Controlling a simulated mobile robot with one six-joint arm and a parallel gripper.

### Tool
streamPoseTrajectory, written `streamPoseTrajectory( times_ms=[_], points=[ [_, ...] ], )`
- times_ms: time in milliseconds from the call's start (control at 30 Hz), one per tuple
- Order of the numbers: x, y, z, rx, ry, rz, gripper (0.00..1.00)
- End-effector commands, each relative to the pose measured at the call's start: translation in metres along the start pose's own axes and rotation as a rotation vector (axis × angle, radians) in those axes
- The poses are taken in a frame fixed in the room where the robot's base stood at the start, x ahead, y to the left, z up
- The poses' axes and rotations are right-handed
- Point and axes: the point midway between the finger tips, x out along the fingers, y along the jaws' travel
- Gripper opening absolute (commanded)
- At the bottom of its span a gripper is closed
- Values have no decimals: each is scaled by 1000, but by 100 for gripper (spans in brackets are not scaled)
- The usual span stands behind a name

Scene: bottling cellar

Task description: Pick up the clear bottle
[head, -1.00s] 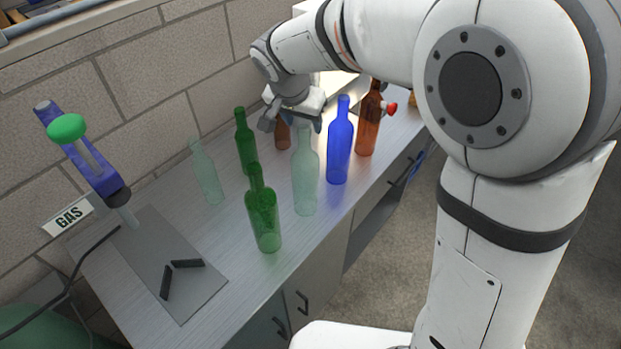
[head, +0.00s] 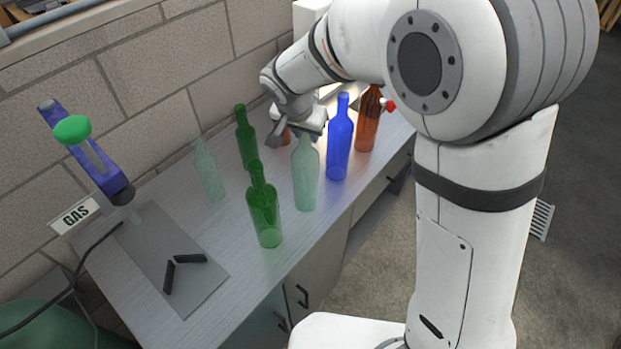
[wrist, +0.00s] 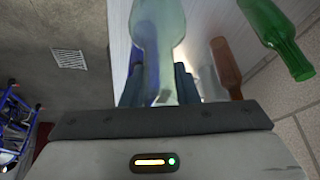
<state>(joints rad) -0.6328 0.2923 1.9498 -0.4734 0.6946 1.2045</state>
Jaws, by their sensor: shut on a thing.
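A pale clear bottle (head: 305,185) stands upright at the middle of the bench, between a green and a blue bottle. My gripper (head: 300,132) comes down from above and is shut on its neck; the fingers hide the top of the neck. In the wrist view the clear bottle (wrist: 158,25) runs up from between the two fingers of my gripper (wrist: 160,82). Its base looks to be on the bench or very close to it. A second clear bottle (head: 208,172) stands farther left, near the wall.
Green bottles (head: 265,210) (head: 246,140) stand left of the held bottle. A blue bottle (head: 339,150) is close on its right, with a brown bottle (head: 368,120) beyond. A grey plate (head: 170,255) with two black bars lies at the left. The bench front edge is near.

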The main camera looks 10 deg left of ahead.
Motion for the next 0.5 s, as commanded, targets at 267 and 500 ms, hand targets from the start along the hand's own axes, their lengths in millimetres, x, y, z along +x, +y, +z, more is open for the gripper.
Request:
streamPoseTrajectory(
  times_ms=[267,500],
  points=[
    [0,0,0,-1,0,0,0],
    [0,0,0,-1,0,0,0]
  ],
)
